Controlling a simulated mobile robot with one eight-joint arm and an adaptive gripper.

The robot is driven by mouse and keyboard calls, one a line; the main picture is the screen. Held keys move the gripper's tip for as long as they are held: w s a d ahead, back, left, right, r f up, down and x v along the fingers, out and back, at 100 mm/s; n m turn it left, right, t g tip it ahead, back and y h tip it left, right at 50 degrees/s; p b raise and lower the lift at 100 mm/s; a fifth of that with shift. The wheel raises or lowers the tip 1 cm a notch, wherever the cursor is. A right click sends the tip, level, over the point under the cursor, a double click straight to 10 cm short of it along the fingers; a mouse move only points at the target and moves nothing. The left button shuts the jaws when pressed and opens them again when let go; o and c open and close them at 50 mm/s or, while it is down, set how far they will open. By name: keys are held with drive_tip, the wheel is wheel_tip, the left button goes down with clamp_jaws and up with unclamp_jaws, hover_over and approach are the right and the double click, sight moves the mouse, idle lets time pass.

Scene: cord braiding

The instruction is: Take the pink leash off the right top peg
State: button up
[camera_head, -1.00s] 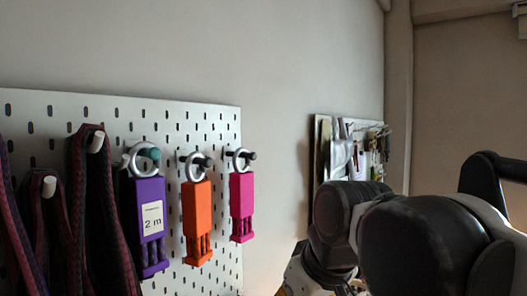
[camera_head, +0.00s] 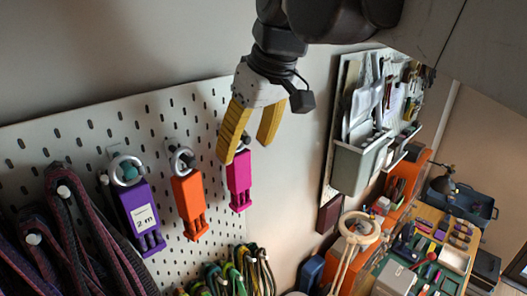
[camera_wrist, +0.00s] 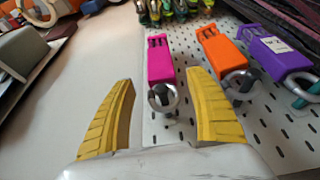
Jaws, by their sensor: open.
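The pink leash (camera_head: 239,180) hangs on the right top peg of the white pegboard. In the head view its upper ring is hidden behind my gripper's yellow finger. In the wrist view the pink leash (camera_wrist: 160,62) shows with its metal ring (camera_wrist: 162,98) around the dark peg (camera_wrist: 161,92). My gripper (camera_head: 246,150) is open and empty, with its yellow fingers pointing down near the top of the pink leash. In the wrist view the ring and peg lie between the spread fingertips of my gripper (camera_wrist: 163,75), closer to the right one. I cannot tell whether a finger touches the leash.
An orange leash (camera_head: 189,195) and a purple leash (camera_head: 137,212) hang on pegs to the left on the pegboard (camera_head: 87,125). Dark braided cords (camera_head: 85,235) hang further left. Bare wall lies right of the pegboard, then a board with a grey-green bin (camera_head: 360,165).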

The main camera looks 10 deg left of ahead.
sight(241, 157)
drive_tip(key=x, duration=0.1)
drive_tip(key=p+x, duration=0.1)
drive_tip(key=x, duration=0.3)
drive_tip(key=shift+a+p, duration=0.3)
drive_tip(key=shift+p, duration=0.05)
drive_tip(key=shift+w+f, duration=0.15)
drive_tip(key=shift+f, duration=0.1)
drive_tip(key=c, duration=1.4)
